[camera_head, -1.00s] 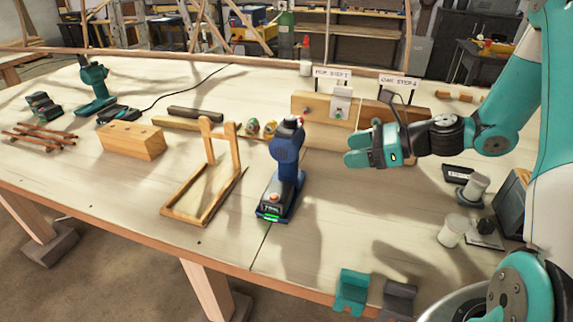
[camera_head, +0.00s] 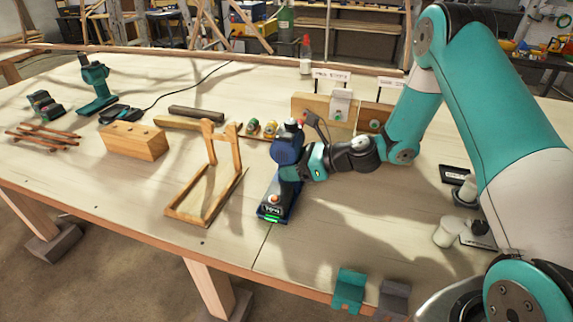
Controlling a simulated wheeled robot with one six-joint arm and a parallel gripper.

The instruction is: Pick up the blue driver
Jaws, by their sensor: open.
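The blue driver (camera_head: 288,150) stands upright on its dark battery base with a green light, near the middle of the table. My gripper (camera_head: 292,172) is at the driver's handle, just below its blue head, reaching in from the right. The jaws are open. The gripper hides part of the handle, and I cannot tell whether the fingers touch it.
A wooden frame (camera_head: 182,214) stands close left of the driver. A drilled wooden block (camera_head: 135,141) and a teal driver (camera_head: 95,88) are farther left. Labelled wood blocks (camera_head: 314,109) stand behind. White cups (camera_head: 446,233) are at the right. The table front is mostly clear.

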